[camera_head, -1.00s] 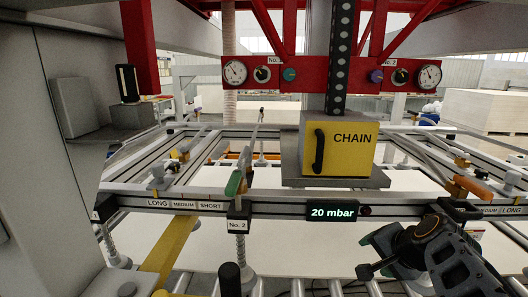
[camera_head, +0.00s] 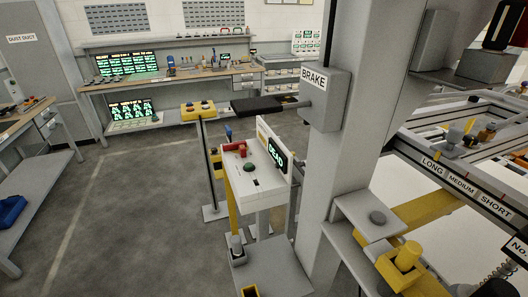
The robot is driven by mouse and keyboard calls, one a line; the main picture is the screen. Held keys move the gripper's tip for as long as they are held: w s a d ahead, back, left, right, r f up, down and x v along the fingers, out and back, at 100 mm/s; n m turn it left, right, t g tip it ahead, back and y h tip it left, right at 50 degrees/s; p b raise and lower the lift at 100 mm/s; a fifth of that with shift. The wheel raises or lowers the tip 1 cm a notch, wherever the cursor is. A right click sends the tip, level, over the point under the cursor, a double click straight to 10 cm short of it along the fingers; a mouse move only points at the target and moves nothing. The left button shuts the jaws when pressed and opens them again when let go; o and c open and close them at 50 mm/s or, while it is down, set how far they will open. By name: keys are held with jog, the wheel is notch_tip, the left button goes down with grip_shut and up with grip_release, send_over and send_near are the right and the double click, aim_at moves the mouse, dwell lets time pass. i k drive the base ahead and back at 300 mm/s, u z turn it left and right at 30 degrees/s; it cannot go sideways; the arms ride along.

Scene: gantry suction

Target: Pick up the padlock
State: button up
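I cannot make out a padlock for certain in this view. A small red item (camera_head: 236,148) sits on top of the white control box (camera_head: 258,175), beside a green button; its shape is too small to name. My gripper is not in view.
The control box, with a green "DEAD" display (camera_head: 277,155), stands beside a grey column (camera_head: 363,110) bearing a "BRAKE" box (camera_head: 325,98). The gantry frame (camera_head: 455,180) and a yellow bracket (camera_head: 410,280) fill the right. A workbench (camera_head: 180,82) lines the back wall. Open floor (camera_head: 130,215) lies at left.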

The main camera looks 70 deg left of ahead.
aim_at(242, 148)
jog(key=k, duration=0.45)
jog(key=z, duration=1.75)
jog(key=i, duration=0.65)
jog(key=u, duration=4.4)
jog(key=i, duration=0.5)
jog(key=k, duration=0.5)
jog(key=u, duration=1)
jog(key=i, duration=1.1)
